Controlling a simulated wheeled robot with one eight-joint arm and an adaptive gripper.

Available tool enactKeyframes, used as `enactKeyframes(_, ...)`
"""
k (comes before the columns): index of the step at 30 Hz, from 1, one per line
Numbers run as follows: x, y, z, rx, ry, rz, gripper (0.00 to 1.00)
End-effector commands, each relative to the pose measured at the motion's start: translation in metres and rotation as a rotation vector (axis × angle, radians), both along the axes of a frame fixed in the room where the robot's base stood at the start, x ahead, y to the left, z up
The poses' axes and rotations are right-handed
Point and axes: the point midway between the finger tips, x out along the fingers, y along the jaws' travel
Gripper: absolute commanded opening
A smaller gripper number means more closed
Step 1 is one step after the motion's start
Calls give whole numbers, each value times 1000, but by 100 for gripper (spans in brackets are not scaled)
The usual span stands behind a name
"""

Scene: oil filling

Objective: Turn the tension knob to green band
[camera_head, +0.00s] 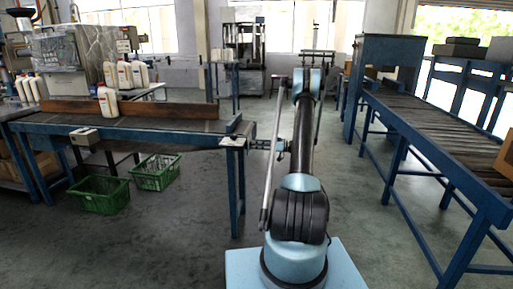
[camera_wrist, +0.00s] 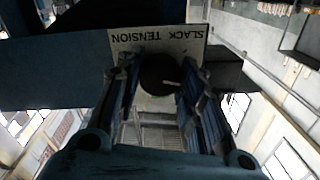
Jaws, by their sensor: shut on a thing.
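The tension knob (camera_wrist: 158,74) is dark and round, with a short pale mark on its face. It sits on a pale panel (camera_wrist: 125,38) whose lettering "SLACK TENSION" appears upside down in the wrist view. My gripper (camera_wrist: 159,68) has one finger on each side of the knob and is shut on it. In the head view, my gripper (camera_head: 252,144) reaches left to the small panel (camera_head: 233,142) at the right end of the left conveyor; the knob is too small to tell there.
The left conveyor (camera_head: 150,127) carries a white bottle (camera_head: 107,102) by a brown rail (camera_head: 170,109). Green crates (camera_head: 100,194) lie on the floor below. A roller conveyor (camera_head: 425,120) runs along the right. The floor between the conveyors is mostly open around my base.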

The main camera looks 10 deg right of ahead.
Motion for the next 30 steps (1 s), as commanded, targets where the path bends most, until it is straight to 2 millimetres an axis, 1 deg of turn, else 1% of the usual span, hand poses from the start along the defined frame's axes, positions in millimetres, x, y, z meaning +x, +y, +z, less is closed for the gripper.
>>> enactKeyframes(30, 1, -3, -3, 296, 915, -8, 11)
